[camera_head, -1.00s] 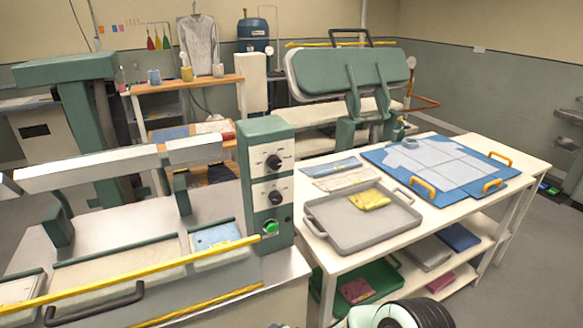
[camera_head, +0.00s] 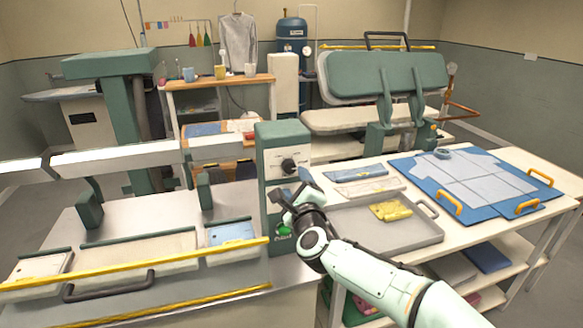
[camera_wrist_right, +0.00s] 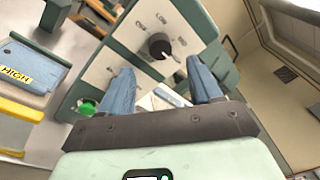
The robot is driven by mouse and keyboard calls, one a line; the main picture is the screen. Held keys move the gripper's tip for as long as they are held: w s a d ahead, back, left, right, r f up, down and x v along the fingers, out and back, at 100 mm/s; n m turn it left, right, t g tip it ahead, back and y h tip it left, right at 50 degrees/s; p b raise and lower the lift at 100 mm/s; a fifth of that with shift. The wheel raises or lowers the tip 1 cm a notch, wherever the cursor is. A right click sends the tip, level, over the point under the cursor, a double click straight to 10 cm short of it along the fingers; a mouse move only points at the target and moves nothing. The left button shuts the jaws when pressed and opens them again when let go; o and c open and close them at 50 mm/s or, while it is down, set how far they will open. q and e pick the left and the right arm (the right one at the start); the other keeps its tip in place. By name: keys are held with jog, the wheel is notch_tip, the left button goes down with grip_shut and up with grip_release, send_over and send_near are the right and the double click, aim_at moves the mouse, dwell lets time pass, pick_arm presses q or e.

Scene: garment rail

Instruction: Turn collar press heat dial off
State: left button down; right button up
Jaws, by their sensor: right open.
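The collar press control box (camera_head: 267,140) is a green housing with a pale front panel. Its upper black dial (camera_head: 289,166) shows just above my right gripper (camera_head: 289,187). In the right wrist view that dial (camera_wrist_right: 159,46) sits ahead of the two blue fingers, with small labels around it. My right gripper is open and empty, with its fingertips (camera_wrist_right: 158,68) spread apart and close to the panel. The lower dial is hidden behind the gripper. The green button (camera_head: 283,231) is low on the panel. My left gripper is out of view.
The press bed with a yellow front bar (camera_head: 130,261) lies left of the box. On the right, a table carries a grey tray (camera_head: 420,240) with a yellow cloth and a blue board (camera_head: 420,168) with orange handles. A green padded press (camera_head: 385,75) stands behind.

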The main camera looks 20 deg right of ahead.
aim_at(290, 169)
jog(key=w, duration=0.2)
jog(key=w+p, duration=0.1)
jog(key=w, duration=0.1)
jog(key=w+p, duration=0.1)
jog(key=w, duration=0.1)
jog(key=shift+d+r, duration=0.15)
jog(key=shift+d, duration=0.1)
jog(key=shift+w, duration=0.45)
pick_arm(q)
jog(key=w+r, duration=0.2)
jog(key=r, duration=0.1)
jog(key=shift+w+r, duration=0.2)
pick_arm(e)
jog(key=shift+s, duration=0.1)
jog(key=c, duration=1)
jog(key=shift+c, duration=0.2)
